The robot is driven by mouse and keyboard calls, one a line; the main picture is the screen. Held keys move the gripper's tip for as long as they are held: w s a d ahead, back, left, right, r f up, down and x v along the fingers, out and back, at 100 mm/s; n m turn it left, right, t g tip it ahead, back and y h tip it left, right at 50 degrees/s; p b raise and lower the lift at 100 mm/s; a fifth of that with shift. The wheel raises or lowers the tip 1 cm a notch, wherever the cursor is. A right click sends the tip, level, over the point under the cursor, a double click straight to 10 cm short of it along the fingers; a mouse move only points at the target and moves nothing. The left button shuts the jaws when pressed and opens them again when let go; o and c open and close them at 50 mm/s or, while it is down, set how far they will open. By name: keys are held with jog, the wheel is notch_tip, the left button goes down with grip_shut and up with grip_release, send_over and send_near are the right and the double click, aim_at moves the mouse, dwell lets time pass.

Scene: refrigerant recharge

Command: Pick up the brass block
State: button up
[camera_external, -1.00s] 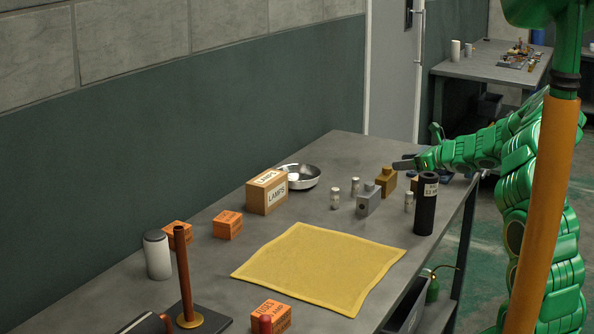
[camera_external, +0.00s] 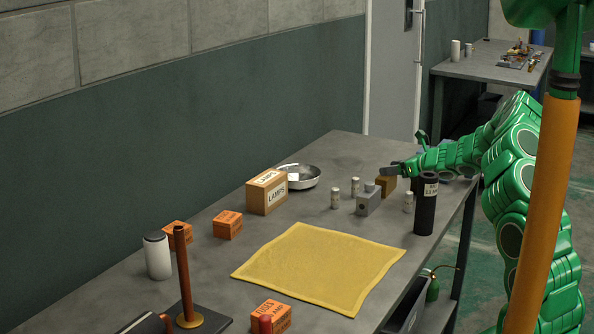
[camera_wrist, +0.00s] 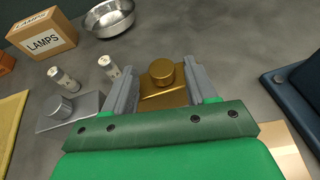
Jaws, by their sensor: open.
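The brass block (camera_external: 386,187) stands on the grey workbench, behind and to the right of a grey block. In the wrist view the brass block (camera_wrist: 163,96), with a round knob on top, lies between the two grey fingers of my gripper (camera_wrist: 162,78). The fingers are open, one on each side of it; I cannot tell whether either touches it. In the external view my gripper (camera_external: 394,169) is low over the block and covers its top. The block's near lower part is hidden by my gripper body in the wrist view.
The grey block (camera_external: 367,203) and small vials (camera_external: 335,198) stand close to the left. A black cylinder (camera_external: 426,205) stands at the right edge. A lamps box (camera_external: 267,192) and metal bowl (camera_external: 300,177) are farther left. A yellow cloth (camera_external: 318,266) lies flat in front.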

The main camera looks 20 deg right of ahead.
jog(key=shift+w+a+f, duration=0.15)
jog(key=shift+w+a, duration=0.25)
jog(key=shift+w, duration=0.1)
grip_shut()
dwell(1.2)
